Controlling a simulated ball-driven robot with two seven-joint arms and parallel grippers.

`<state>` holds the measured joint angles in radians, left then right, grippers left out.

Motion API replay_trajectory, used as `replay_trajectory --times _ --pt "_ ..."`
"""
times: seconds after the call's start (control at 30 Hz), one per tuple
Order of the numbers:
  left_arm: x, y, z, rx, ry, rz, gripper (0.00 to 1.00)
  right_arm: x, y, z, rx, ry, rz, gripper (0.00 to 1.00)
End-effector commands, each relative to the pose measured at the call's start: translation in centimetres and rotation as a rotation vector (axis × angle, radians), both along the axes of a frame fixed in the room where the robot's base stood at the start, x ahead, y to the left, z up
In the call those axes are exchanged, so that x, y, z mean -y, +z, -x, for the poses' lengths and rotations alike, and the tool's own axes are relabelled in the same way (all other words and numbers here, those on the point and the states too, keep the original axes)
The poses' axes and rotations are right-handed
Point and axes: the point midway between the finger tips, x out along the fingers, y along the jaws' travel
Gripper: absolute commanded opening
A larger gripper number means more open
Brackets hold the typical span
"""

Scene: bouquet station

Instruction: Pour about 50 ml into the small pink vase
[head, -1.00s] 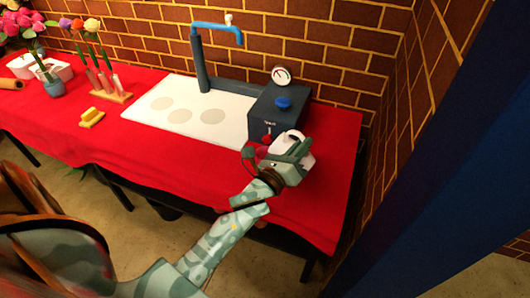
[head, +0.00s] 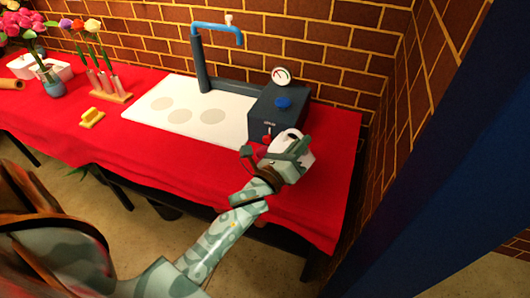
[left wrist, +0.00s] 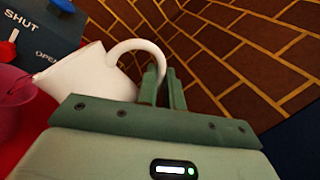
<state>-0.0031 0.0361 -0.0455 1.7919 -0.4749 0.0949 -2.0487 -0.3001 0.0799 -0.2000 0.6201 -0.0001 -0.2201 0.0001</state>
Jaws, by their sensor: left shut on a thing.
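A white jug (left wrist: 95,78) is in my left gripper (left wrist: 162,88), whose fingers are closed at its looped handle. In the head view my left gripper (head: 284,154) partly covers the jug (head: 307,159), in front of the dark box. The small pink vase (left wrist: 12,92) shows at the left edge of the left wrist view, cut off by the frame. In the head view only a bit of it (head: 262,152) shows beside the gripper. The jug's spout points toward the vase and is close to its rim. I see no stream. My right gripper is not in view.
A dark box (head: 290,115) with a blue knob, gauge and red lever stands behind the jug, beside a white board (head: 180,106) and a blue tap (head: 215,30). A yellow block (head: 92,118) and flowers stand left. The red table (head: 180,155) is clear in front.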

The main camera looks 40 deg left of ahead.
Motion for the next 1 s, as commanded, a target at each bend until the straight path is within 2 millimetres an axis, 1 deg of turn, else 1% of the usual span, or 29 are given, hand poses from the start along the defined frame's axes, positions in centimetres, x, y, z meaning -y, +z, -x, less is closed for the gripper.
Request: replay_trajectory --times 0.1,0.33,0.37,0.43,0.5,0.6,0.8,0.9,1.0 --pt "-0.1 0.3 0.0 0.003 0.0 0.008 0.0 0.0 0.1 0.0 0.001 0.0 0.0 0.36" --pt "-0.2 0.2 0.0 0.003 -0.001 0.017 0.0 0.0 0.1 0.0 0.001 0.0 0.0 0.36" --pt "0.1 -0.1 0.0 0.003 -0.001 -0.002 0.0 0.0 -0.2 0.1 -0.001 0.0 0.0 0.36" --pt "1.1 -2.4 -0.1 0.001 -0.002 -0.138 0.0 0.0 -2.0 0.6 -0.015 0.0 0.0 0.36" --pt "1.9 -3.8 0.0 0.005 -0.001 -0.266 0.0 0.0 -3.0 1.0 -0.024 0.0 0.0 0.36" --pt "2.1 -3.4 0.0 0.011 0.0 -0.309 0.0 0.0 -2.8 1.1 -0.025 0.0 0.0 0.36" --pt "2.8 -5.3 0.0 0.014 -0.002 -0.453 0.0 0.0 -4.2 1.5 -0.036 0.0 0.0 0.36" --pt "3.1 -5.7 0.0 0.016 0.0 -0.502 0.0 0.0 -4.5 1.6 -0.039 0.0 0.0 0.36" --pt "3.2 -5.6 0.0 0.018 0.0 -0.519 0.0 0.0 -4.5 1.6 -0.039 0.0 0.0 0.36"
